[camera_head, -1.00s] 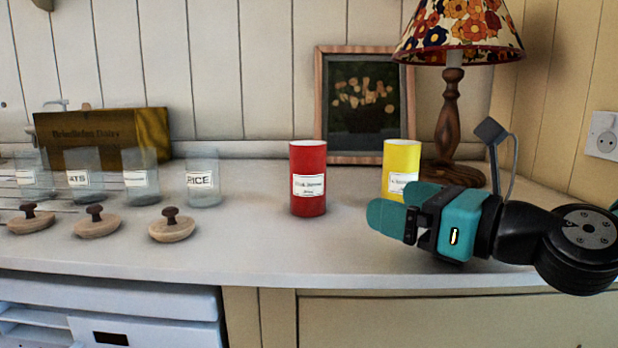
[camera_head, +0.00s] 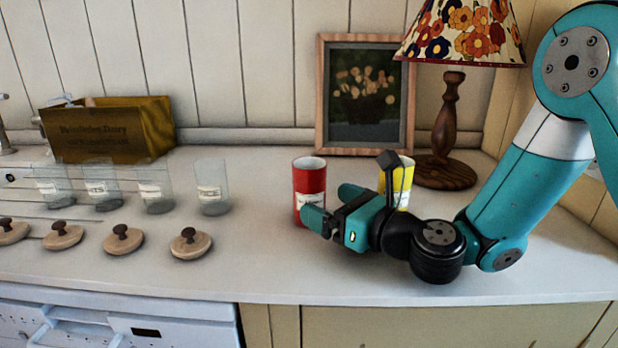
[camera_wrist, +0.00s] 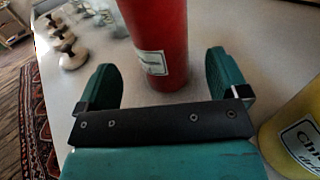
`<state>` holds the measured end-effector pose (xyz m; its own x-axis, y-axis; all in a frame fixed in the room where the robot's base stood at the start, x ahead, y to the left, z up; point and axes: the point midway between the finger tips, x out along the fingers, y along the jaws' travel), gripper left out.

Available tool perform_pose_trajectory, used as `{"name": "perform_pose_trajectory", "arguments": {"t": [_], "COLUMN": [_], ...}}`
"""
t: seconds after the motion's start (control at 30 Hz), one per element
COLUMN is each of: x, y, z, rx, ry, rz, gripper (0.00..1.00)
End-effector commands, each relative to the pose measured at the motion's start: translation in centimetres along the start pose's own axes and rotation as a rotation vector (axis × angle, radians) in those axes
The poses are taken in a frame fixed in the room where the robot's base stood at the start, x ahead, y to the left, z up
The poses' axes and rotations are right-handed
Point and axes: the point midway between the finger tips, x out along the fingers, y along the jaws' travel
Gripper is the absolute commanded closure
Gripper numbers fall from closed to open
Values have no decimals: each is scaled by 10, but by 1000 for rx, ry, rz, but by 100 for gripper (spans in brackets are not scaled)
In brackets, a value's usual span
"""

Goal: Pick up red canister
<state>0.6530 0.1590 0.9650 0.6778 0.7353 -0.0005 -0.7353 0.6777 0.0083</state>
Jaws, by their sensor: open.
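The red canister (camera_head: 309,180) stands upright on the counter, open at the top, with a white label. In the wrist view the red canister (camera_wrist: 158,45) stands just ahead of my gripper, roughly centred between the finger lines. My gripper (camera_head: 332,205) is open, its teal fingers pointing toward the canister in the head view and partly hiding its lower part. In the wrist view my gripper (camera_wrist: 162,85) has one finger on each side, the canister's base near the tips. I cannot tell whether any finger touches it.
A yellow canister (camera_head: 404,180) stands close to the right of my gripper, also at the wrist view's right edge (camera_wrist: 297,135). A lamp (camera_head: 447,130) and framed picture (camera_head: 365,95) stand behind.

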Motion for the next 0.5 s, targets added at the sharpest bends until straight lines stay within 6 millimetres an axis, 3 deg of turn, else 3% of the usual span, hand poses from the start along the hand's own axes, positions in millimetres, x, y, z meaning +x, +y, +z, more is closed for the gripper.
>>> {"name": "perform_pose_trajectory", "arguments": {"t": [0.17,0.5], "x": [12,58], "y": [0,-2], "z": [1,3], "rx": [-1,-1], "ry": [0,0], "rz": [0,0], "gripper": [7,7]}}
